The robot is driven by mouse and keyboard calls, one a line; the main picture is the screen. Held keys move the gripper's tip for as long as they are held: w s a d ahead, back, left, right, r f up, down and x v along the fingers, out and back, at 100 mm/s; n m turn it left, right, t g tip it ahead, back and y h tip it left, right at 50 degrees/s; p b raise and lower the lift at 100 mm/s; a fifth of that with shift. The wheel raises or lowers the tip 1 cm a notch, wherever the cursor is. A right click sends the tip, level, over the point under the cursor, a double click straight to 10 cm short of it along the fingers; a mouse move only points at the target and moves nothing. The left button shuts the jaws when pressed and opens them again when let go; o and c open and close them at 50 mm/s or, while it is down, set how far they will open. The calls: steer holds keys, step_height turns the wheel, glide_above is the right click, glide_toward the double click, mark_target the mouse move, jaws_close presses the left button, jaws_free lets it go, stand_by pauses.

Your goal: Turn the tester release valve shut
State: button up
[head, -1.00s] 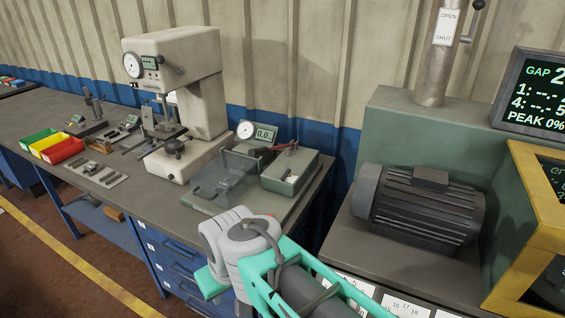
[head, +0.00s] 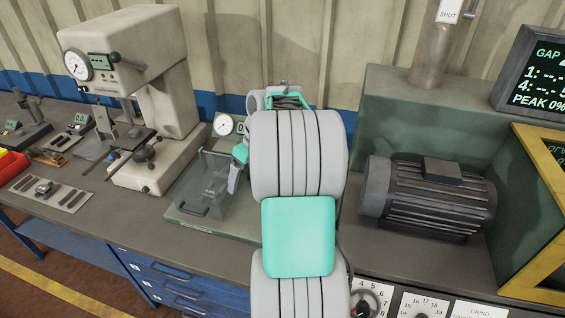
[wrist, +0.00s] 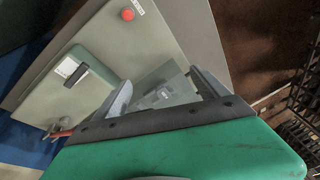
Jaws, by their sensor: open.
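On the bench, the small tester has a round gauge (head: 224,125), a digital readout and a clear guard (head: 205,185). My arm hides its right part. In the wrist view I see its pale base plate (wrist: 105,32), a round red knob or button (wrist: 128,14) beside a white label, a green box (wrist: 93,70) with a black bar, and a red handle (wrist: 60,134). I cannot tell which part is the release valve. My gripper (wrist: 162,92) is open and empty, its fingers over the clear guard. In the head view only one grey finger (head: 237,178) shows clearly.
A large beige press (head: 140,70) stands left of the tester. A plate with small parts (head: 48,192) lies at the left. A motor (head: 428,197), a post marked SHUT (head: 435,50) and a display (head: 535,75) stand at the right.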

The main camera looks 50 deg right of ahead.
steer(key=shift+o, duration=0.3)
steer(key=d+n+p, duration=0.1)
steer(key=d+n, duration=0.1)
steer(key=d, duration=0.8)
steer(key=shift+d+t, duration=0.3)
steer(key=shift+t, duration=0.1)
steer(key=s+d+f+n, duration=0.1)
steer(key=s+d+n, duration=0.15)
steer(key=d, duration=0.45)
steer(key=shift+n, duration=0.55)
steer(key=x, duration=0.7)
steer(key=shift+w+f, duration=0.25)
steer(key=shift+w, duration=0.25)
steer(key=shift+c, duration=0.6)
